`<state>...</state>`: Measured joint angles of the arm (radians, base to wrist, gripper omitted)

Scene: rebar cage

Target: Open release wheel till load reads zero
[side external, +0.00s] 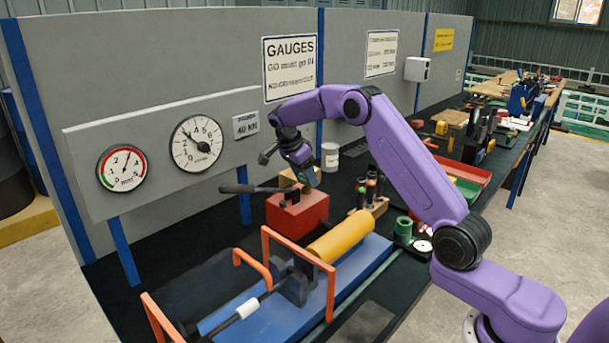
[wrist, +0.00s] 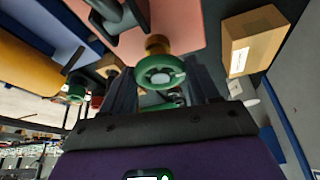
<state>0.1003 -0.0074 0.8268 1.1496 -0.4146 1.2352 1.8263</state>
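A green release wheel (wrist: 160,72) with a brass-coloured hub shows in the wrist view, on the face of the red pump block (wrist: 180,25). The block (side external: 297,214) stands on the bench in the side view, where the wheel cannot be made out. My gripper (wrist: 163,80) is open, its dark fingers apart to the left and right of the wheel. No contact is clear. In the side view my gripper (side external: 311,180) hangs just above and behind the block. On the panel, the larger white dial (side external: 197,143) has its needle pointing up-left, off its numbers' lower end; its label is unreadable.
A smaller red-and-green-edged dial (side external: 122,168) is left of it. A dark lever (side external: 250,188) sticks out left of the block. A yellow cylinder (side external: 343,238) and orange frames (side external: 300,250) stand in front. A cardboard box (wrist: 252,40) is close to the right in the wrist view.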

